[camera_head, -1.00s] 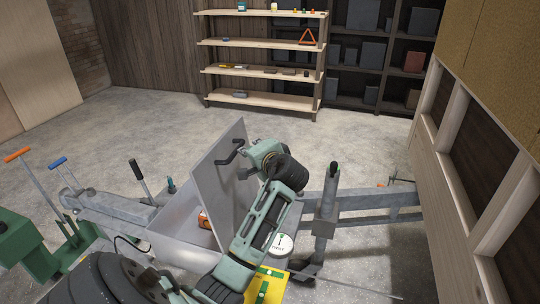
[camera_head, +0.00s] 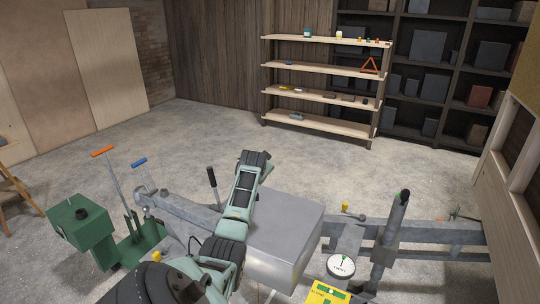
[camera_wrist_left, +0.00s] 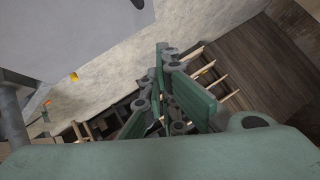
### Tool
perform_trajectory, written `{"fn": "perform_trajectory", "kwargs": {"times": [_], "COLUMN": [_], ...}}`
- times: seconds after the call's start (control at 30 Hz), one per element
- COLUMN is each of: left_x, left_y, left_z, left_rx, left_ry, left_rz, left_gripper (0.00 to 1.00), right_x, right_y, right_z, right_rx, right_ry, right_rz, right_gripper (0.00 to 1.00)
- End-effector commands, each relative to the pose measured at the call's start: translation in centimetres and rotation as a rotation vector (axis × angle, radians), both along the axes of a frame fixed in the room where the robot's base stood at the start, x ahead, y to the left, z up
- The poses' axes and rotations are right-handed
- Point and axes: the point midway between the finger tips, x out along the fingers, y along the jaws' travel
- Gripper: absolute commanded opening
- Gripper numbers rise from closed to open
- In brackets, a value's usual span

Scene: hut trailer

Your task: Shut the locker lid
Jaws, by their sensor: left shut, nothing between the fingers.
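The grey metal locker (camera_head: 278,268) sits on the trailer frame in the lower middle of the head view. Its lid (camera_head: 290,220) lies flat over the top, and no interior shows. My arm covers the lid's left side, so I cannot tell how it sits along that edge. My left arm reaches up along that side; its fingers are not distinguishable in the head view. In the left wrist view my left gripper (camera_wrist_left: 165,65) is shut and empty. A smooth grey surface fills that view's upper left, apart from the fingers. My right gripper is out of view.
A round gauge (camera_head: 341,265) and a yellow plate (camera_head: 328,292) are right of the locker. An upright grey post (camera_head: 394,225) stands farther right. A green machine (camera_head: 85,230) is at left. Open floor separates the trailer from the wooden shelf rack (camera_head: 322,100).

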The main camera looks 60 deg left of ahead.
Motion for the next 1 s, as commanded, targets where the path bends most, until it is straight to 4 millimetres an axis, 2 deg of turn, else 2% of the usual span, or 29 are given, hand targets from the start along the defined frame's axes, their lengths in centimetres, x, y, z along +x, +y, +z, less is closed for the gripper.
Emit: {"fn": "perform_trajectory", "kwargs": {"times": [0.03,0.2,0.4,0.5,0.7,1.0], "left_x": [-0.6,-1.8,-2.5,-2.6,-2.8,-2.8], "left_y": [1.1,3.2,4.6,4.8,5.2,5.4], "left_z": [-1.9,-5.7,-8.9,-10.1,-11.4,-11.7], "left_rx": [-0.039,-0.163,-0.275,-0.275,-0.274,-0.272], "left_ry": [-0.019,-0.091,-0.154,-0.152,-0.151,-0.151], "left_rz": [0.004,0.002,0.001,-0.002,-0.004,-0.004], "left_gripper": [0.0,0.0,0.0,0.0,0.0,0.0], "right_x": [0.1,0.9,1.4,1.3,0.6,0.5], "right_y": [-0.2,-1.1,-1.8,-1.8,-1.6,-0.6], "right_z": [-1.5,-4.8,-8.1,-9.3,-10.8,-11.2], "right_rx": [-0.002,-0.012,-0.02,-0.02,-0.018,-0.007], "right_ry": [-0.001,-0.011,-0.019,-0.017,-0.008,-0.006], "right_rz": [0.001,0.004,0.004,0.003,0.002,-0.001], "right_gripper": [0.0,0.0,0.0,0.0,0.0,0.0]}}
